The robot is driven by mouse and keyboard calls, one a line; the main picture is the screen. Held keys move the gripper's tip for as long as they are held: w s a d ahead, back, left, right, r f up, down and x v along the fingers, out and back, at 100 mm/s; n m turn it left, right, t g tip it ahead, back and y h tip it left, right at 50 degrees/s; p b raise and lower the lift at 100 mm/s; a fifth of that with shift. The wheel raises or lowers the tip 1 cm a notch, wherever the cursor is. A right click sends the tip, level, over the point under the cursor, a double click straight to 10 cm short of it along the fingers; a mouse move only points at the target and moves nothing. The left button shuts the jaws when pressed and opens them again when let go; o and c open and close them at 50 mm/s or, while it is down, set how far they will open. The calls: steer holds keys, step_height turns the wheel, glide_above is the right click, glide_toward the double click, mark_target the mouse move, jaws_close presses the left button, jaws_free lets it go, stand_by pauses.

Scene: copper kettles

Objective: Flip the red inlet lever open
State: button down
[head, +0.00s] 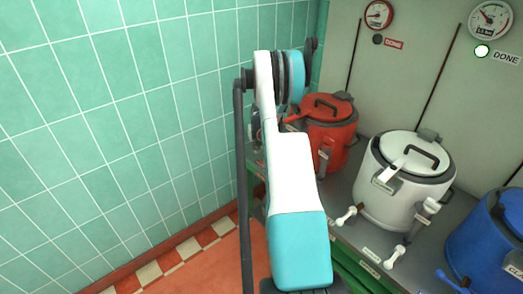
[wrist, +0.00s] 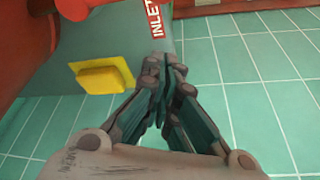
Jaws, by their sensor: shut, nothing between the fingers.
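The red kettle (head: 330,140) stands on the counter against the wall, partly behind my arm in the head view. In the wrist view a red surface (wrist: 25,40) fills the top left corner; I cannot tell which part it is. A red INLET label (wrist: 154,18) lies just beyond my gripper (wrist: 166,62), whose fingers are closed together with nothing between them. The fingertips appear beside the label; contact cannot be told. I cannot make out the red inlet lever clearly in either view. My arm hides the counter front below the red kettle in the head view.
A white kettle (head: 378,190) with white levers (head: 395,257) and a blue kettle (head: 492,245) stand to the right. A yellow block (wrist: 103,76) sits left of my fingers. The green tiled wall (head: 120,120) is left; gauges (head: 491,20) hang above.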

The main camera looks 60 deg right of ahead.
steer(key=p+v, duration=0.3)
steer(key=v, duration=0.7)
steer(key=shift+s+d, duration=0.15)
steer(key=shift+s, duration=0.2)
